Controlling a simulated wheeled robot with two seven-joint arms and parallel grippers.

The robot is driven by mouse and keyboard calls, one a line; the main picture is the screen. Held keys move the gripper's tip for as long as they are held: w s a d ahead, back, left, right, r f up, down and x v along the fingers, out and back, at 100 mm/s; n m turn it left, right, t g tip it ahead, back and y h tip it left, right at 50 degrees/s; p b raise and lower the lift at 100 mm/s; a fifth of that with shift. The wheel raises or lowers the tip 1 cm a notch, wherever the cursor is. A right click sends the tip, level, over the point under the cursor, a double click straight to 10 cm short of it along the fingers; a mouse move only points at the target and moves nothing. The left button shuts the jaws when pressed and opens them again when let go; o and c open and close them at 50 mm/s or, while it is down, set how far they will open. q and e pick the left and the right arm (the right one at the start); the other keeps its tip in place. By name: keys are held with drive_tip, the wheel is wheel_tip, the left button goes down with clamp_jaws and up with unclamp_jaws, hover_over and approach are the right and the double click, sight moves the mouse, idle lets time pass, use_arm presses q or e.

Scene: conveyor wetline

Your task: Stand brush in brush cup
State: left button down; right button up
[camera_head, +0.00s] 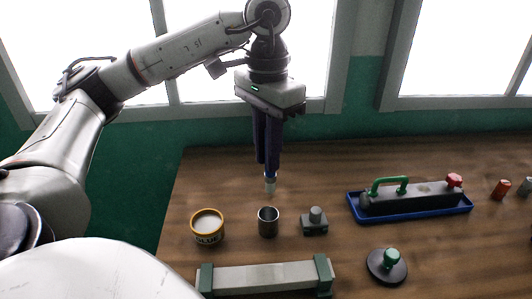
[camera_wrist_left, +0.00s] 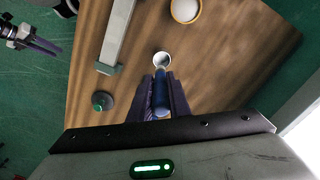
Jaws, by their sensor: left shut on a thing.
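The brush (camera_head: 270,185) is held upright in my left gripper (camera_head: 268,170), with its pale lower end pointing down. Its blue part (camera_wrist_left: 160,98) shows between the fingers (camera_wrist_left: 160,88) in the left wrist view. The brush cup (camera_head: 268,222), a dark metal cylinder, stands open on the table below the brush. The brush end is apart from the cup and above it. In the left wrist view the cup (camera_wrist_left: 161,59) shows just beyond the fingertips. My right gripper (camera_wrist_left: 38,42) is at the upper left of that view, and its jaw gap is unclear.
A paste tin (camera_head: 208,239) stands left of the cup, and a small grey block with a knob (camera_head: 314,228) right of it. A long bar with green ends (camera_head: 264,278) lies in front. A blue tray (camera_head: 416,212) and a green-knobbed disc (camera_head: 386,268) are farther right.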

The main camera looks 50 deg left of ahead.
sight(266, 181)
use_arm(q)
drive_tip(key=shift+a, duration=0.15)
drive_tip(key=shift+f+b, duration=0.75)
drive_tip(key=shift+f, duration=0.15)
wheel_tip(266, 181, down, 4)
drive_tip(key=b, duration=0.3)
drive_tip(key=shift+f, duration=0.15)
drive_tip(key=shift+f+b, duration=2.15)
drive_tip(key=shift+f, duration=0.15)
drive_tip(key=c, duration=1.6)
unclamp_jaws()
